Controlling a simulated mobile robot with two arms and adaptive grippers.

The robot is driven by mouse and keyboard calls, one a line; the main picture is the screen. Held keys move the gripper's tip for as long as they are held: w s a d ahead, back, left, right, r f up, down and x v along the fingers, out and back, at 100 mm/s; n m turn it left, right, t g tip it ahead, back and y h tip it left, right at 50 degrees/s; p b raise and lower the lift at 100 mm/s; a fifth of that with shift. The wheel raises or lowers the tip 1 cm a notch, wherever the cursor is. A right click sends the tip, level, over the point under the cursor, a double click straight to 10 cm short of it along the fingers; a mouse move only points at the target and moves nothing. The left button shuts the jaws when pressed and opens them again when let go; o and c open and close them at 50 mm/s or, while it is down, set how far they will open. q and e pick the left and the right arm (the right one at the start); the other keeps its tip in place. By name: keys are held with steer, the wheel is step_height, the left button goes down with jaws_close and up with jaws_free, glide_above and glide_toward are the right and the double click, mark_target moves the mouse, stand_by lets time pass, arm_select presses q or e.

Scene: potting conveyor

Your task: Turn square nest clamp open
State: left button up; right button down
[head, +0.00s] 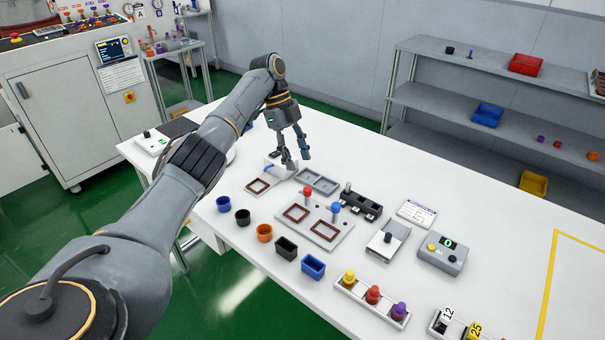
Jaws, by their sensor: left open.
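A grey nest plate (311,222) lies on the white table, with two dark red square outlines on it. A red-topped clamp knob (307,193) and a blue-topped clamp knob (336,209) stand along its back edge. I cannot tell which one is the square nest clamp, or whether either is turned open. My left gripper (297,160) points down with its fingers apart, behind and a little left of the plate. It is clear of both knobs. Below it is a small white and blue item (281,169), partly hidden by the fingers. My right gripper is out of view.
A grey tray (318,182) lies behind the plate. A black fixture (361,204) and a grey control box (443,254) stand to the right. Several small cups, among them an orange one (264,233), line the front left. Bare table (420,165) lies behind.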

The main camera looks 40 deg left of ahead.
arm_select(q)
steer(key=shift+v, duration=1.75)
